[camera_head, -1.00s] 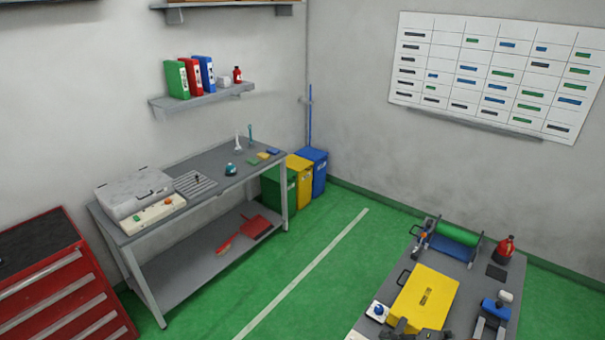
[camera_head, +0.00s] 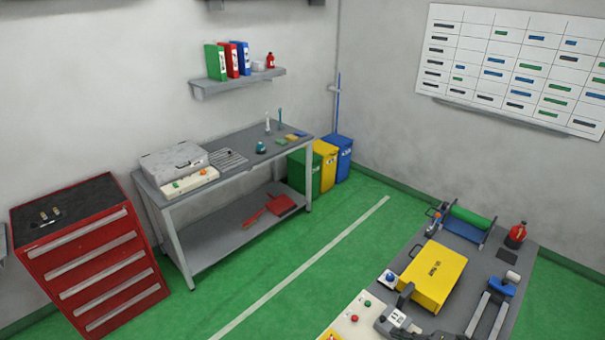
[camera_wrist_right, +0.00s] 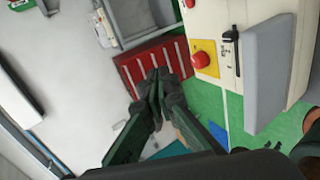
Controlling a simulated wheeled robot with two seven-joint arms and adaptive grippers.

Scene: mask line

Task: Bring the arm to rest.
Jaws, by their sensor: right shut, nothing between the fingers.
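My right gripper (camera_wrist_right: 158,82) shows in the right wrist view with its dark fingers together and nothing between them. It points in the direction of a red drawer cabinet (camera_wrist_right: 153,60), which lies well beyond the fingertips. In the head view, dark parts stand at the bottom edge over the workbench (camera_head: 478,268), and I cannot make out the fingertips there. My left gripper is in neither view.
In the wrist view, a pale machine with a red button (camera_wrist_right: 201,60) stands close to the right of the fingers. The head view shows a yellow case (camera_head: 432,275), a green roller (camera_head: 470,222) and a red bottle (camera_head: 516,235) on the bench. Green floor (camera_head: 335,265) is open to its left.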

